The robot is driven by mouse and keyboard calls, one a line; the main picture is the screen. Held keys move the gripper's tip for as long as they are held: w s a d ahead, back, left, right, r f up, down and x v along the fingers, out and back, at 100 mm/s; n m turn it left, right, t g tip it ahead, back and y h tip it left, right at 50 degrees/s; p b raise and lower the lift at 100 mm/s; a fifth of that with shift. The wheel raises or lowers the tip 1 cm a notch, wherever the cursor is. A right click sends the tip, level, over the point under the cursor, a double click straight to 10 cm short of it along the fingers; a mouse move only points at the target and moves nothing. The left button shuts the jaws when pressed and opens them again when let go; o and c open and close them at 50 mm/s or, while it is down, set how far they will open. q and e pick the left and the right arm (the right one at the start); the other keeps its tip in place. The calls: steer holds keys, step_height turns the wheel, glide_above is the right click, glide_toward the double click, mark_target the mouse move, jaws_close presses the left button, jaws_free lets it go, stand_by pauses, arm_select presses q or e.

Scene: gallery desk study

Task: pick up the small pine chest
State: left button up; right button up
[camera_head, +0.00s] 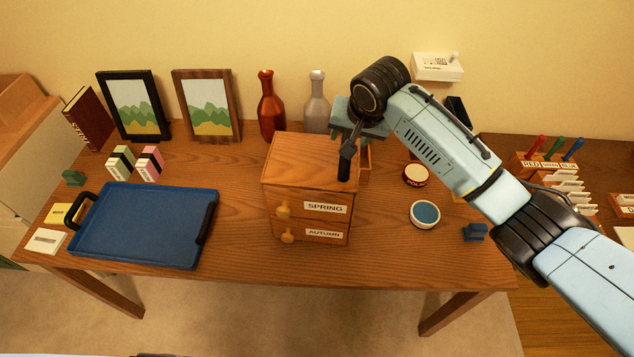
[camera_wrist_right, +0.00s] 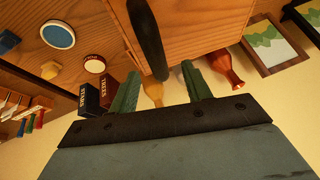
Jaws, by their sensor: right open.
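The small pine chest (camera_head: 290,185) stands upright near the middle of the desk. Its two drawers with round knobs are labelled SPRING and AUTUMN and look shut. In the right wrist view its wooden side (camera_wrist_right: 205,25) fills the top. A dark handle-like bar (camera_head: 344,165) shows at its top right; the bar also shows in the wrist view (camera_wrist_right: 148,35). My right gripper (camera_wrist_right: 160,85) is open, its two green fingers apart at the chest's back right. The bar's end appears between them in that view; contact cannot be told. My left gripper is not in view.
A blue tray (camera_head: 140,228) lies left of the chest. A red bottle (camera_head: 270,110) and a grey bottle (camera_head: 316,105) stand close behind it. Two round tins (camera_head: 425,213) (camera_head: 415,174) sit to the right. Picture frames (camera_head: 205,105) stand at the back left.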

steer(key=shift+d+x, duration=0.2)
steer(key=shift+x, duration=2.6)
steer(key=shift+w, duration=0.15)
steer(key=shift+r, duration=0.1)
jaws_close()
steer(key=shift+w+r, duration=0.1)
steer(key=shift+r, duration=0.1)
